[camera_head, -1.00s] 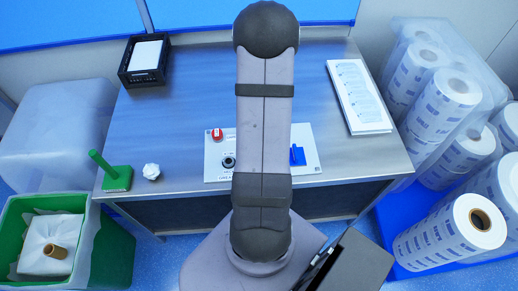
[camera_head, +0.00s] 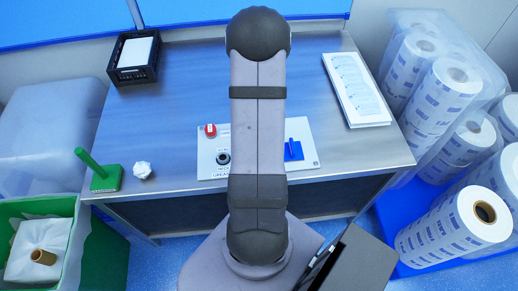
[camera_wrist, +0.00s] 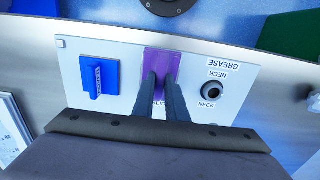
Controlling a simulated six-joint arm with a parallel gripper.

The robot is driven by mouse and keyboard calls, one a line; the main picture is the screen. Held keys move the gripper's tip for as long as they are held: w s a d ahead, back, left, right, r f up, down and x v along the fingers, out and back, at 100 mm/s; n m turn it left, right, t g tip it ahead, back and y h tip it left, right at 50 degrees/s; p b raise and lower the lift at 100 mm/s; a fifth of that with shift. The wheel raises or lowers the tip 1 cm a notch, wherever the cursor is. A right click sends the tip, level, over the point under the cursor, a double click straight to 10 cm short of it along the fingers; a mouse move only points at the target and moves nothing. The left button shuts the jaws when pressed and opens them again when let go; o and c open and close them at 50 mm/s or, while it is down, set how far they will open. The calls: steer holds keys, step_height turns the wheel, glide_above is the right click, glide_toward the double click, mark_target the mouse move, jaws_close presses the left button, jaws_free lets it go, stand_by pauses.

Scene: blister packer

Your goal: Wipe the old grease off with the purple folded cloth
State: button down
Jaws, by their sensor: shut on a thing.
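In the wrist view my gripper (camera_wrist: 161,78) is shut on the purple folded cloth (camera_wrist: 161,57). The cloth is over the light panel (camera_wrist: 125,52), between a blue block with a raised fin (camera_wrist: 98,77) and a dark round neck (camera_wrist: 210,88). I cannot tell whether the cloth touches the panel. Labels by the neck read GREASE and NECK; another label is partly hidden by the fingers. I cannot make out the old grease. In the head view my arm hides the gripper and cloth; the panel (camera_head: 307,137) shows on both sides.
The steel table (camera_head: 190,80) holds a red knob (camera_head: 210,130), a green-handled tool (camera_head: 104,178), a crumpled white wad (camera_head: 142,170), a black tray (camera_head: 137,76) and a white booklet (camera_head: 356,90). A green bin (camera_head: 104,254) stands front left; film rolls (camera_head: 468,228) stand right.

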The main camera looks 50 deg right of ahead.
steer(key=shift+f+b, duration=0.3)
steer(key=shift+f, duration=0.4)
steer(key=shift+f+b, duration=0.3)
steer(key=shift+f, duration=0.45)
steer(key=shift+w+d+r, duration=0.25)
steer(key=shift+w+d, duration=0.9)
steer(key=shift+w+d+b, duration=0.4)
steer(key=shift+w+d, duration=0.85)
steer(key=shift+w, duration=0.05)
steer(key=shift+s+a+p, duration=0.5)
steer(key=shift+s+a, duration=1.75)
steer(key=shift+s, duration=0.05)
steer(key=r+p, duration=0.1)
steer(key=r, duration=0.1)
steer(key=r+p, duration=0.1)
steer(key=shift+s+a+r+p, duration=0.2)
steer(key=shift+r+p, duration=0.15)
step_height(320, 180, up, 5)
steer(key=p, duration=0.4)
steer(key=shift+f, duration=0.2)
steer(key=shift+w, duration=0.15)
